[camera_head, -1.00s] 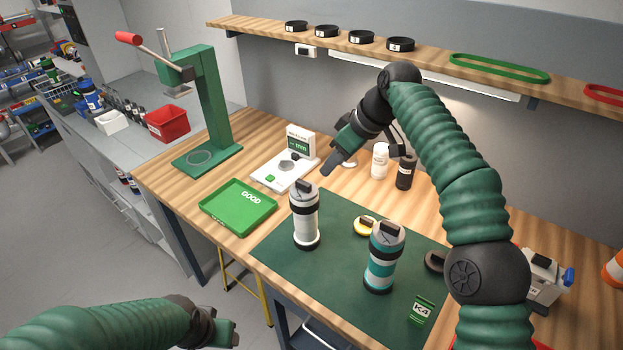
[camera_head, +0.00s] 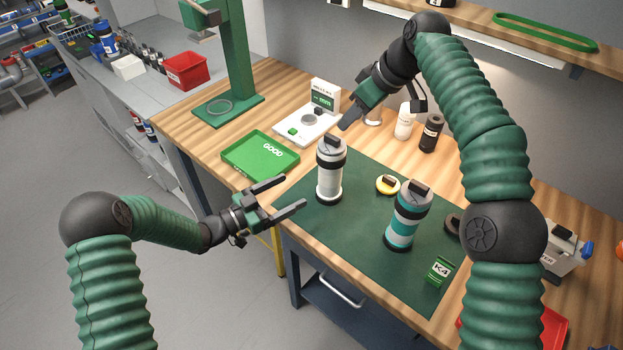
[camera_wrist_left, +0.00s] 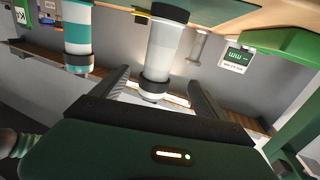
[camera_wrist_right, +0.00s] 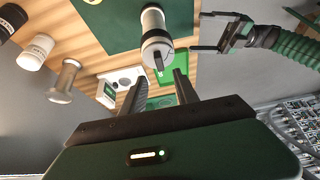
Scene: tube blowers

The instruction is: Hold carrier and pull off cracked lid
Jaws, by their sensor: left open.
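A white-grey carrier (camera_head: 330,170) with black bands and a dark-topped lid (camera_head: 332,144) stands upright on the green mat (camera_head: 335,235). A teal-and-white carrier (camera_head: 408,220) with a similar lid stands to its right. I cannot see a crack on either lid. My left gripper (camera_head: 294,192) is open and empty, left of the white-grey carrier. In the left wrist view that carrier (camera_wrist_left: 163,50) appears beyond the spread fingers. My right gripper (camera_head: 375,110) is open and empty, above and behind the white-grey carrier, which also shows in the right wrist view (camera_wrist_right: 153,28).
A green tray (camera_head: 255,160) marked GOOD lies left of the mat. Behind it are a white device (camera_head: 305,125) and a green press (camera_head: 235,60). A yellow ring piece (camera_head: 388,185) lies between the carriers. White (camera_head: 404,122) and black (camera_head: 431,133) bottles stand behind.

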